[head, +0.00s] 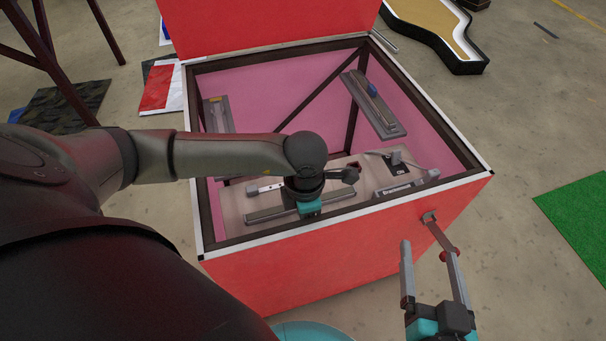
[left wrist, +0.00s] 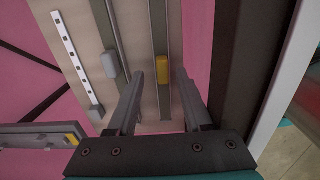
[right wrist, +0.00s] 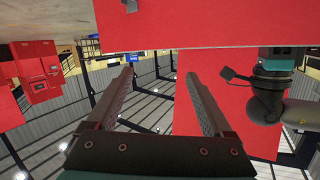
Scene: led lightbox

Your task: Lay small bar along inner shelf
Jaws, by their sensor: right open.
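The red box (head: 345,255) stands open with pink inner walls. A beige inner shelf (head: 236,212) lies low inside it. In the left wrist view, long narrow bars lie on it: a white dotted strip (left wrist: 73,52), a bar with a grey block (left wrist: 110,64), and a grey-green bar with a yellow block (left wrist: 161,70). I cannot tell which is the small bar. My left gripper (left wrist: 160,82) is open above the yellow-block bar, fingers on either side; in the head view its arm hides the fingers. My right gripper (head: 428,248) is open and empty outside the box's front right.
The raised red lid (head: 265,25) stands at the back. Wall ledges show at the box's right (head: 374,105) and left (head: 216,115). The dark rim (head: 440,125) surrounds the opening. A green mat (head: 580,215) lies on the floor at right.

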